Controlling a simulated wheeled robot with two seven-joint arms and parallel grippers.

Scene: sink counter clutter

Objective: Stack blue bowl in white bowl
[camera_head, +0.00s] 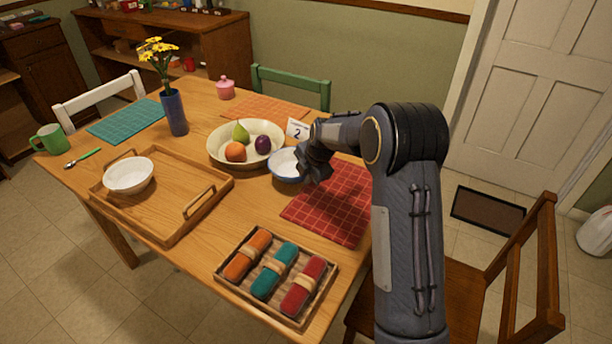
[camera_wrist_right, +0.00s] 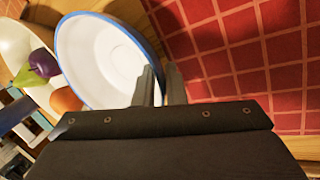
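The blue bowl (camera_head: 286,165), white inside with a blue rim, is on the table beside the fruit bowl. It also shows in the right wrist view (camera_wrist_right: 100,60). My right gripper (camera_head: 318,172) is at the bowl's right side. In the right wrist view my right gripper's fingers (camera_wrist_right: 160,85) are close together, one inside the bowl and one outside, with the rim between them. The white bowl (camera_head: 129,176) stands upright and empty on the wooden tray at the left. My left gripper is not in view.
The wooden tray (camera_head: 205,208) has raised handles. A fruit bowl (camera_head: 216,152) lies between the blue bowl and the vase (camera_head: 174,113). A number card (camera_head: 298,130) stands behind the blue bowl. A box of rolled napkins (camera_head: 232,279) is at the front, near a red placemat (camera_head: 335,205).

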